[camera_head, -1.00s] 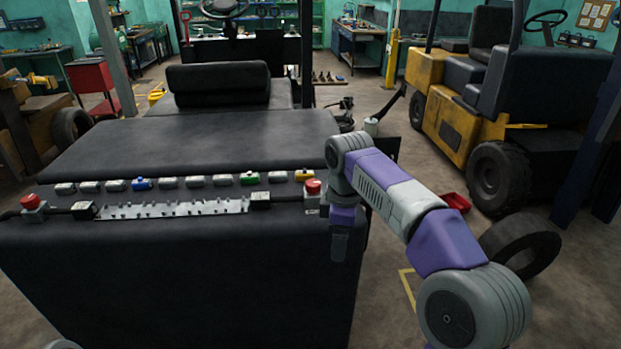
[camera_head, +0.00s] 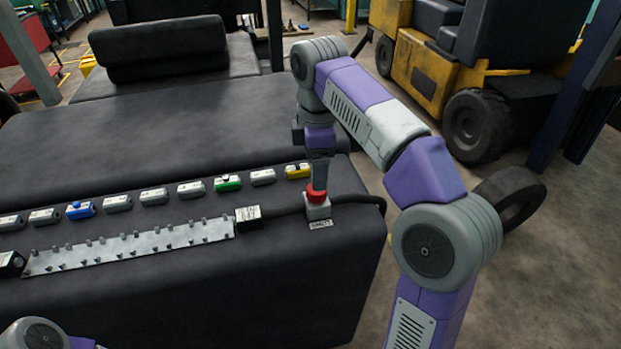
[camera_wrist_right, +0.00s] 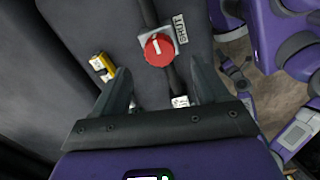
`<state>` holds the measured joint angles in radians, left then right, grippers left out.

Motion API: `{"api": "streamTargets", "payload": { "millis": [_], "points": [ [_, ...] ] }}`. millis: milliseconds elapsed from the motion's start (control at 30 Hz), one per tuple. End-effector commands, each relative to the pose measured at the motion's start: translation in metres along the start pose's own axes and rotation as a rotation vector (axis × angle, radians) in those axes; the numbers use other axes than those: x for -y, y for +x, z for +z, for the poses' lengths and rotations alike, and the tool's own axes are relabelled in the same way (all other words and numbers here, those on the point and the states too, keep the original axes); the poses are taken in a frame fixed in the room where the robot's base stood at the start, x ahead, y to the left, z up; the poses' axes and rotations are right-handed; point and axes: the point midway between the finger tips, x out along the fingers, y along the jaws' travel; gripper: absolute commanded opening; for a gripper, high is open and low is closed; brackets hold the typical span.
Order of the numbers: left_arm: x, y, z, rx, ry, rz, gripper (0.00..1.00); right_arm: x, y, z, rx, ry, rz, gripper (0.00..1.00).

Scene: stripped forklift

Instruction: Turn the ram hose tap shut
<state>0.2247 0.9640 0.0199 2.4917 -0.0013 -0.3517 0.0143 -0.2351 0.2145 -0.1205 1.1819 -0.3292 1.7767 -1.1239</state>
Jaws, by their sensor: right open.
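A red round tap knob (camera_head: 317,195) with a grey square base sits at the right end of the black hose on the dark body. In the right wrist view the knob (camera_wrist_right: 158,49) has a white line on top, and a label beside it reads SHUT (camera_wrist_right: 179,28). No label naming the ram hose is readable. My right gripper (camera_wrist_right: 162,82) is open and points down, with the knob ahead of its fingertips and between their lines; in the head view the gripper (camera_head: 318,168) is just above the knob. Contact is not visible. My left gripper is out of view.
A row of small blocks, including blue (camera_head: 80,210), green (camera_head: 227,183) and yellow (camera_head: 297,171), runs behind a pegged metal strip (camera_head: 130,247). A black hose (camera_head: 355,199) passes through the tap base. A yellow forklift (camera_head: 425,70) stands behind at right.

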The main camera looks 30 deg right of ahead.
Motion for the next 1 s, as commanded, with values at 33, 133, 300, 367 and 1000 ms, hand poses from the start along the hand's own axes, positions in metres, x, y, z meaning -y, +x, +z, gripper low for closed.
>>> {"api": "streamTargets", "payload": {
  "millis": [33,133,300,367,1000],
  "points": [
    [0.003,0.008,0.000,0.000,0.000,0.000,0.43,0.001,0.014,0.000,0.001,0.000,-0.003,0.74],
    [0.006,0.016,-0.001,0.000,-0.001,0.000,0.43,0.001,0.030,0.000,0.001,-0.001,-0.003,0.74],
    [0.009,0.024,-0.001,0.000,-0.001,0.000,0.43,0.000,0.051,0.000,0.001,0.000,-0.001,0.74],
    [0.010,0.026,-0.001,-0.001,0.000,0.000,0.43,0.001,0.055,0.000,0.001,0.000,-0.002,0.74],
    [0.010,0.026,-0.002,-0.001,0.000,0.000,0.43,0.000,0.057,0.000,0.000,0.000,-0.001,0.28]
  ]
}}
